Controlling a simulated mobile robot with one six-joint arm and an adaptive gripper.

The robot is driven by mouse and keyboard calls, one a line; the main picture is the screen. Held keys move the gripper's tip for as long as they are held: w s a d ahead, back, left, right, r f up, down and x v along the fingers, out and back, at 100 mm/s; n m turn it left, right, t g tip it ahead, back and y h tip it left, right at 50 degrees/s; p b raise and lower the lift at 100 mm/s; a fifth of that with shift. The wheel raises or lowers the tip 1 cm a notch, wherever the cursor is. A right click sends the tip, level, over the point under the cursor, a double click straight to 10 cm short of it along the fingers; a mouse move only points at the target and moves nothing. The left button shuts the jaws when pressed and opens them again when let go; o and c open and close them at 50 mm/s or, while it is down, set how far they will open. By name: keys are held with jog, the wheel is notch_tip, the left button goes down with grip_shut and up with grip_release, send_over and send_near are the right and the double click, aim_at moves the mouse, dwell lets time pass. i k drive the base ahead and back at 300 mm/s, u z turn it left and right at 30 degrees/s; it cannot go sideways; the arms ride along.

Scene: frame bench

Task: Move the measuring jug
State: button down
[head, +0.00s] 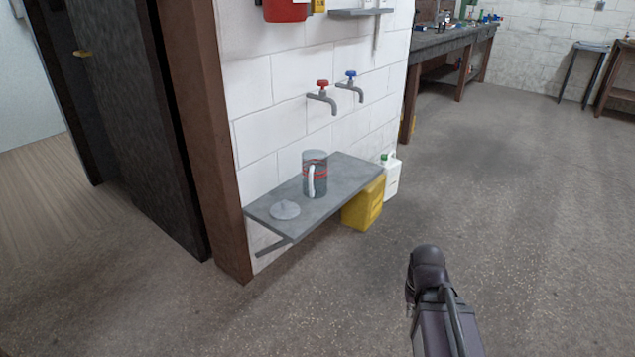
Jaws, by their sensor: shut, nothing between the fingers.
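The measuring jug (319,178) is a grey upright cylinder with red bands and a pale handle on its front side. It stands on a grey wall shelf (335,195), near the middle of the shelf and close to the wall. Part of my arm shows at the lower right, well in front of and to the right of the shelf, apart from the jug. My gripper cannot be made out in this view. Nothing touches the jug.
A red tap (321,95) and a blue tap (350,85) jut above. A yellow canister (362,207) and a white bottle (391,178) stand below right. Open floor lies in front.

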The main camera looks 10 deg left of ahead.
aim_at(312, 177)
jog(key=u, duration=0.2)
jog(key=i, duration=1.15)
jog(key=u, duration=0.55)
